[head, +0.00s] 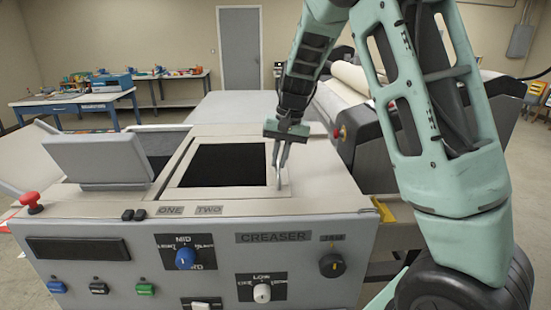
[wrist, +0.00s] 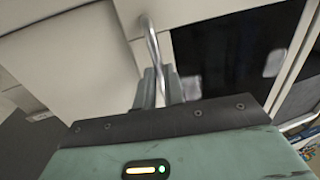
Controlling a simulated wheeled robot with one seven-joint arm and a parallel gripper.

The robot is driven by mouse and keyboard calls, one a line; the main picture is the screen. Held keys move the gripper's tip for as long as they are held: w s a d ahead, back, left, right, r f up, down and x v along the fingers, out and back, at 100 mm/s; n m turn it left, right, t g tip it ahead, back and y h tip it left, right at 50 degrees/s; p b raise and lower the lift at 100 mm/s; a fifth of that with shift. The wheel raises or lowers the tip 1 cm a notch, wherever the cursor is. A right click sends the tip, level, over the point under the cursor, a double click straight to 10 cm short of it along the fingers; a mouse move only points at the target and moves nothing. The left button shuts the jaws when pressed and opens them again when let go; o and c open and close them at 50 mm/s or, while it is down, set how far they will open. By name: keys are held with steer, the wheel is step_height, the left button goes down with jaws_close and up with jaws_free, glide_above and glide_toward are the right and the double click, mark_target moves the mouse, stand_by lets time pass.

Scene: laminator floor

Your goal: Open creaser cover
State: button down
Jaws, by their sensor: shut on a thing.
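The creaser (head: 280,210) is the grey machine in front of me, with its name on the front panel. On its top lies a pale framed cover with a dark window (head: 215,165), which looks flat. A thin metal handle (head: 275,155) stands at the cover's right side. My gripper (head: 281,168) reaches down from above and is shut on this handle. In the wrist view the bent handle (wrist: 152,42) rises between the two fingers (wrist: 159,88), with the dark window (wrist: 225,50) to the right.
A grey panel (head: 100,158) stands tilted at the top left, near a red knob (head: 31,201). Knobs and buttons line the front panel. A machine with a pale roll (head: 352,77) stands behind on the right. A blue table (head: 75,103) is at the back left.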

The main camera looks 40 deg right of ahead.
steer(key=s+d+b, duration=0.1)
steer(key=s+d, duration=0.2)
steer(key=d, duration=0.2)
steer(key=s+d+b, duration=0.1)
steer(key=s+d, duration=0.3)
steer(key=d, duration=0.2)
steer(key=s+d+b, duration=0.2)
steer(key=s+d, duration=0.2)
steer(key=d, duration=0.2)
steer(key=shift+s, duration=0.15)
steer(key=shift+r, duration=0.1)
steer(key=c, duration=1.5)
jaws_free()
steer(key=d+r, duration=0.1)
steer(key=r, duration=0.4)
steer(key=s+r+b, duration=0.1)
steer(key=r, duration=0.5)
steer(key=s+d+r+b, duration=0.1)
steer(key=r, duration=0.5)
steer(key=shift+d, duration=0.35)
